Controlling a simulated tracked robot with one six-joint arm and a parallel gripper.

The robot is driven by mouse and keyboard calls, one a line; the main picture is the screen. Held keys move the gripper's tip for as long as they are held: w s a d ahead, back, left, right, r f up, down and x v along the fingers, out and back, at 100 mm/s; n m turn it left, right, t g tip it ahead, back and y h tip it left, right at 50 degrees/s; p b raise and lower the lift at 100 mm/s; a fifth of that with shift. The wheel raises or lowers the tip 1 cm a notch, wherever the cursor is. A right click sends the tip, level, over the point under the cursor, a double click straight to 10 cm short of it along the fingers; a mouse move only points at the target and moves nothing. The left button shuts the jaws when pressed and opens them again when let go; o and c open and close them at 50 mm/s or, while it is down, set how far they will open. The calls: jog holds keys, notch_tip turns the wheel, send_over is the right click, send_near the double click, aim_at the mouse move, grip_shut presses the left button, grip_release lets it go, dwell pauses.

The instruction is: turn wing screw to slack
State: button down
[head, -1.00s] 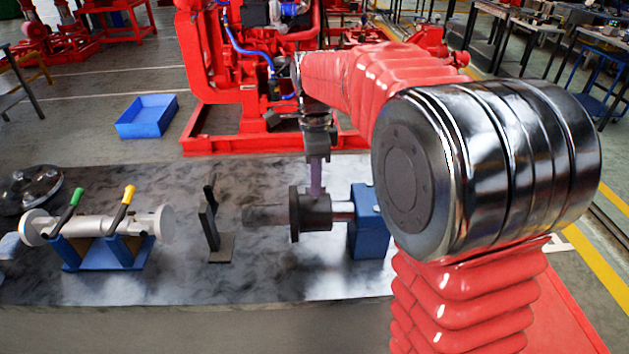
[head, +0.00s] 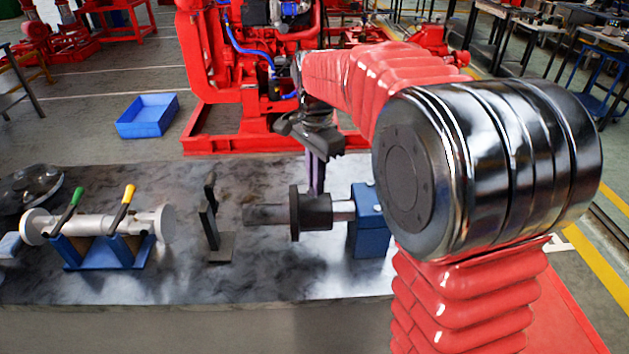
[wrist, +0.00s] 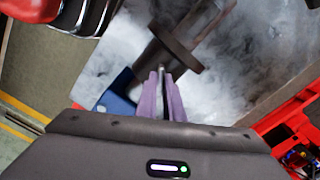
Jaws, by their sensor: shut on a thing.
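A dark flanged hub (head: 318,213) sits on a horizontal shaft held by a blue block (head: 370,225) on the bench. It also shows in the wrist view (wrist: 178,45). My gripper (head: 316,188) points down at the top of the hub. In the wrist view my gripper (wrist: 161,78) has its purple fingers close together on a thin grey piece, the wing screw (wrist: 161,74). The fingers hide most of the screw, and the head view does not show it clearly.
A black upright bracket (head: 211,222) stands left of the hub. Further left, a pipe with green and yellow levers (head: 95,228) rests on a blue stand. A blue bin (head: 147,116) and a red pumpset (head: 250,70) are behind the bench. The bench front is clear.

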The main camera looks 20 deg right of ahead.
jog(key=n, duration=0.7)
jog(key=shift+w+r, duration=0.1)
jog(key=n, duration=0.6)
jog(key=shift+n, duration=0.4)
jog(key=n, duration=1.2)
jog(key=shift+n, duration=0.3)
jog(key=shift+w, duration=0.1)
jog(key=c, duration=1.9)
grip_release()
jog(key=shift+o, duration=0.2)
